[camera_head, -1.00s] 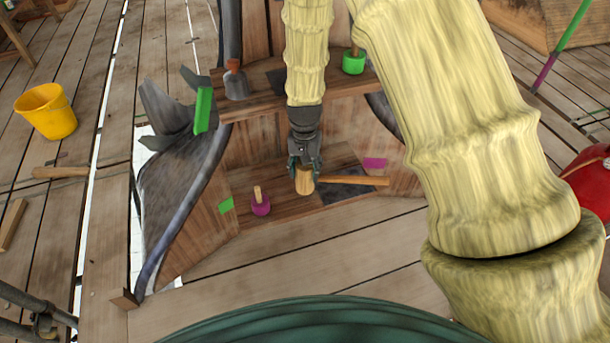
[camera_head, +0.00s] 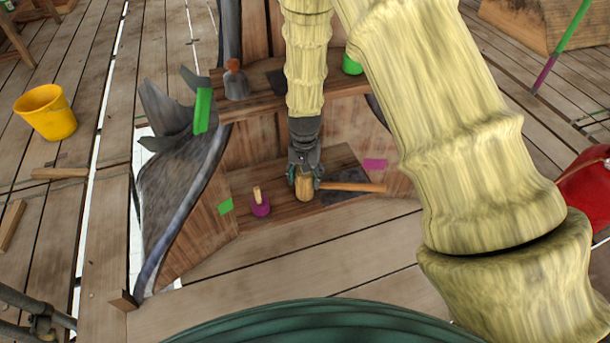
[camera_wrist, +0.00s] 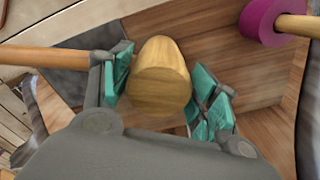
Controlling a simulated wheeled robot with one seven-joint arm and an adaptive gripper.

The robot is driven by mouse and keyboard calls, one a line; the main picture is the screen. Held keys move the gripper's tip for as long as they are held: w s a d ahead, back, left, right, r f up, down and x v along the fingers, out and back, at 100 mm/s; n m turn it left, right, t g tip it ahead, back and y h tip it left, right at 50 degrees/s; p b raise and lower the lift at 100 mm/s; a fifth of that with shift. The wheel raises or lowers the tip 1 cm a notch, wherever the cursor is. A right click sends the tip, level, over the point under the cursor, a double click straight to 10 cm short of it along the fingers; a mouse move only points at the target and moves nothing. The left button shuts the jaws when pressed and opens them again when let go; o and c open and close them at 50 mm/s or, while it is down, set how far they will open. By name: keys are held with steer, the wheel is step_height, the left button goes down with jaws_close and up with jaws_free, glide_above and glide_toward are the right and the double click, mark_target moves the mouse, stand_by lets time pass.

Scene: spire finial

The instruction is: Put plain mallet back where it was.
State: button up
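The plain mallet has a pale wooden head (camera_head: 304,188) and a brown handle (camera_head: 352,187) that points right in the head view. My gripper (camera_head: 304,172) comes down from above over the lower shelf (camera_head: 290,212), with its fingers around the head. In the wrist view, the teal finger pads of my gripper (camera_wrist: 162,85) flank the round mallet head (camera_wrist: 160,85) and appear to touch it. The handle (camera_wrist: 45,57) runs left there, over a dark grey patch (camera_wrist: 65,85). I cannot tell whether the mallet rests on the shelf or hangs just above it.
A magenta mallet (camera_head: 260,207) stands left of my gripper on the lower shelf. The upper shelf (camera_head: 255,106) bears a grey tool with an orange top (camera_head: 235,82) and a green mallet (camera_head: 352,65). Green and magenta (camera_head: 375,165) tags mark the side walls.

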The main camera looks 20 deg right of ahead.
steer(key=shift+o, duration=0.3)
steer(key=shift+r, duration=0.15)
step_height(320, 180, up, 12)
steer(key=p, duration=0.1)
steer(key=shift+p, duration=0.35)
stand_by(0.5)
